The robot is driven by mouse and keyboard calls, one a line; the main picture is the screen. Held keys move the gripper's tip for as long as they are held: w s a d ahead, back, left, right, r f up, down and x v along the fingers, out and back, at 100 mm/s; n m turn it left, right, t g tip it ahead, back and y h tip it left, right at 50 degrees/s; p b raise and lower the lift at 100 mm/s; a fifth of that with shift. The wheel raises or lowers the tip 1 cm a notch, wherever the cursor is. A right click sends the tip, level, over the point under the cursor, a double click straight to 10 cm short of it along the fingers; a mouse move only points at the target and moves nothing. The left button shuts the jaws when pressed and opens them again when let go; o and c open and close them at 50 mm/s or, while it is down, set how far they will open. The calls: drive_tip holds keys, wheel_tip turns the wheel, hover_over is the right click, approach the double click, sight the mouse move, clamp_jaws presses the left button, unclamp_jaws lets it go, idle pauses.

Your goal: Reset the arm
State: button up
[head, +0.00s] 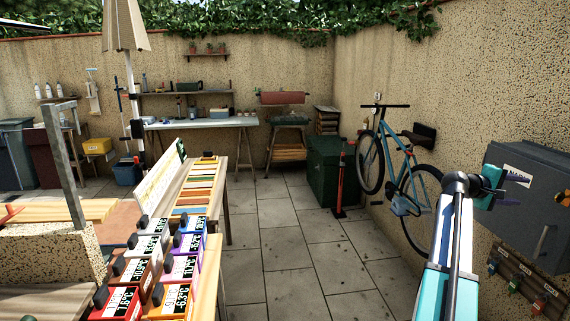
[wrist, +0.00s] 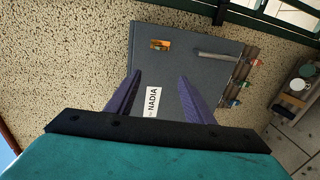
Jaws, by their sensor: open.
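My gripper (wrist: 160,76) is open, with two purple fingers spread apart and nothing between them. In the wrist view the fingers point at a grey wall box (wrist: 178,55) with a white label (wrist: 152,103) reading NADIA. A grey bar handle (wrist: 217,57) and a small orange patch (wrist: 160,45) show on the box face. In the head view my gripper (head: 492,193) is at the right, in front of the grey box (head: 530,210), and partly overlaps it. I cannot tell the gap between fingers and box. The box front looks shut.
Several small coloured items hang on a wooden rack (head: 520,282) below the box. A blue bicycle (head: 400,165) leans near the right wall, beside a dark green chest (head: 328,165). Coloured boxes (head: 180,268) stand on a table at the left. The paved floor (head: 285,240) between is clear.

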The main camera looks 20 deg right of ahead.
drive_tip(key=w+a+f+n+t+y, duration=0.1)
drive_tip(key=w+a+f+n+t, duration=0.1)
drive_tip(key=w+a+f, duration=0.7)
drive_tip(key=w+a+f+n+t+y, duration=0.1)
drive_tip(key=w+a+f+n+t, duration=0.3)
drive_tip(key=w+f, duration=0.75)
drive_tip(key=w+a+f+n+g+y, duration=0.1)
drive_tip(key=w+a+f+n+y, duration=0.2)
drive_tip(key=a+f, duration=2.4)
drive_tip(key=s+a+f+m+g+y, duration=0.1)
drive_tip(key=s+a+f+y, duration=0.1)
drive_tip(key=s+a+f, duration=0.7)
drive_tip(key=s+a+f+g+y, duration=0.1)
drive_tip(key=s+a+f+y, duration=0.25)
drive_tip(key=a+f, duration=0.85)
drive_tip(key=s+a+f+m+g+y, duration=0.2)
drive_tip(key=s+a, duration=0.7)
drive_tip(key=s, duration=0.2)
drive_tip(key=s+a+f+m+g+y, duration=0.2)
drive_tip(key=s+a+m+g+y, duration=0.1)
drive_tip(key=s+a, duration=0.6)
drive_tip(key=s, duration=0.3)
drive_tip(key=shift+s+f+m, duration=0.2)
drive_tip(key=shift+f+m, duration=0.1)
drive_tip(key=shift+f, duration=0.05)
drive_tip(key=shift+c, duration=0.3)
